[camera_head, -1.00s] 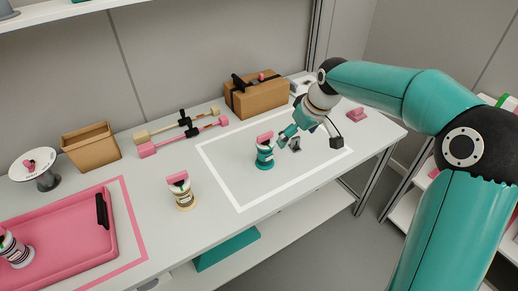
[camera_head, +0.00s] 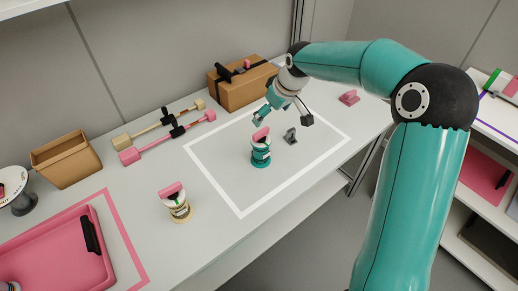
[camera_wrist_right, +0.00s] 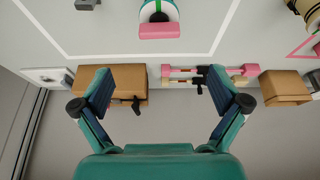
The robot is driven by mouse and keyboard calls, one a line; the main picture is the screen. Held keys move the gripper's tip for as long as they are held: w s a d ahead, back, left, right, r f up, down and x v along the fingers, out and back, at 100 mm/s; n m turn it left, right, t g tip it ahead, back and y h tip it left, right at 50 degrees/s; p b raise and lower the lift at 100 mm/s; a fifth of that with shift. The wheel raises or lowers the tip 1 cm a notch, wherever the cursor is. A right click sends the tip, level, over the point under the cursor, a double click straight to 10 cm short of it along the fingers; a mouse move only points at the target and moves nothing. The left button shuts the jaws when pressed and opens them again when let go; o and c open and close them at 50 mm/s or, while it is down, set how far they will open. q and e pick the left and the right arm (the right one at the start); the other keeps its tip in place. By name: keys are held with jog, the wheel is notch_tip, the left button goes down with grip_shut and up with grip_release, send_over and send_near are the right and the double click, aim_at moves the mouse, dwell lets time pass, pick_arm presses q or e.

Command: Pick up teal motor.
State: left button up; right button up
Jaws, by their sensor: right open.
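The teal motor (camera_head: 260,153), with a pink top, stands upright inside the white outlined rectangle on the table. In the right wrist view the motor (camera_wrist_right: 160,12) is partly cut off at the top edge, its pink top pointing down the picture. My right gripper (camera_head: 285,118) is open and empty, behind and slightly right of the motor in the head view, apart from it. In the wrist view its two fingers (camera_wrist_right: 160,85) are spread wide with nothing between them on hold. My left gripper is in neither view.
A small grey part (camera_head: 290,136) stands just right of the motor. A cream motor (camera_head: 177,208) stands front left, near a pink tray (camera_head: 60,255). A cardboard box (camera_head: 240,88) and two bar-shaped parts (camera_head: 165,135) lie behind. A pink block (camera_head: 349,97) is at right.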

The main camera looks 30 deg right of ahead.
aim_at(261, 131)
jog(key=x, duration=0.6)
jog(key=shift+w+a+f+p, duration=0.1)
jog(key=shift+w+f+p, duration=0.05)
jog(key=shift+f+p, duration=0.15)
jog(key=p+x, duration=0.2)
jog(key=x, duration=0.2)
jog(key=shift+f, duration=0.2)
jog(key=shift+w+f, duration=0.25)
jog(key=shift+f, duration=0.15)
jog(key=shift+r, duration=0.1)
grip_shut()
